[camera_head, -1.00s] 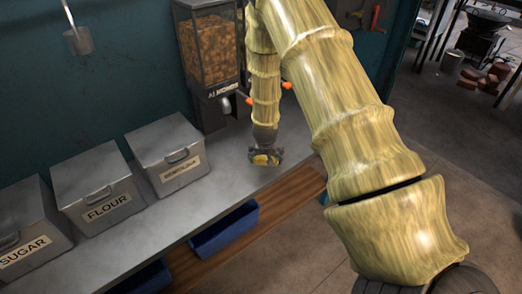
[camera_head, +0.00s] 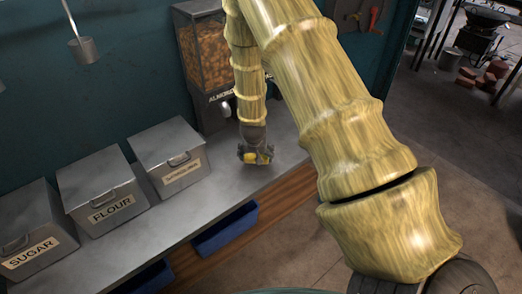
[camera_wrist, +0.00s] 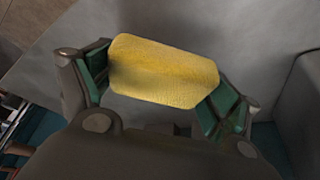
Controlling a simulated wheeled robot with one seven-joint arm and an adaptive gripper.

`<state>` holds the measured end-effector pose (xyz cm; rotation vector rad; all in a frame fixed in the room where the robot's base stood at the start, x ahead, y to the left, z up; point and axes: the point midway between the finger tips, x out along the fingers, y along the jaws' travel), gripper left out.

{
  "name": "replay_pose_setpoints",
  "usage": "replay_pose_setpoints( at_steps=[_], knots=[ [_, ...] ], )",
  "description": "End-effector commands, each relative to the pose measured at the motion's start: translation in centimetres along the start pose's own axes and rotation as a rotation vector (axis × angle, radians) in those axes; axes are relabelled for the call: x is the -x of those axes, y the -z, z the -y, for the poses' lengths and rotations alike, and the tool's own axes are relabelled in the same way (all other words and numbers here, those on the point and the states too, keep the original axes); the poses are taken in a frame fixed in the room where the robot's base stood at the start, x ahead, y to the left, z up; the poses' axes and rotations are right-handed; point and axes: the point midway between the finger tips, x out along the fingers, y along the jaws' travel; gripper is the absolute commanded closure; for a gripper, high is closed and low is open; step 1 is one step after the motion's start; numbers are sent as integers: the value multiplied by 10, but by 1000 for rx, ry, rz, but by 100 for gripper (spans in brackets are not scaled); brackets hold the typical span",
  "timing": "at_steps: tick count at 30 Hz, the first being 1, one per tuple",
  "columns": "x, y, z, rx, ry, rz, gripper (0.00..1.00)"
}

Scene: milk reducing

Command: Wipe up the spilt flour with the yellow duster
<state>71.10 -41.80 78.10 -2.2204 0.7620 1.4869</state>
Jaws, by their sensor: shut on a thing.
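The yellow duster (camera_wrist: 165,72) is held between the two green-padded fingers of my gripper (camera_wrist: 160,85) in the wrist view. In the head view my gripper (camera_head: 255,156) is low over the grey counter (camera_head: 215,205), with the duster showing as a small yellow patch (camera_head: 251,158). I cannot tell whether the duster touches the counter. No spilt flour can be made out clearly on the counter in either view.
Metal bins marked SUGAR (camera_head: 35,240) and FLOUR (camera_head: 100,192), and a third bin (camera_head: 170,157), stand along the wall. An almond dispenser (camera_head: 208,60) stands behind my arm. Blue bins (camera_head: 226,230) sit under the counter. The counter's front strip is clear.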

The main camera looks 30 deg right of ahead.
Motion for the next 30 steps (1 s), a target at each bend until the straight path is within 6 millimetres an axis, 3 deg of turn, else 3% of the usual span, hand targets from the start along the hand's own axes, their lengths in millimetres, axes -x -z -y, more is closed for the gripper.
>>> replay_pose_setpoints(
  at_steps=[9,30],
  knots=[
    [26,11,0,1,0,0,34],
    [30,6,6,18,6,0,34]
  ],
)
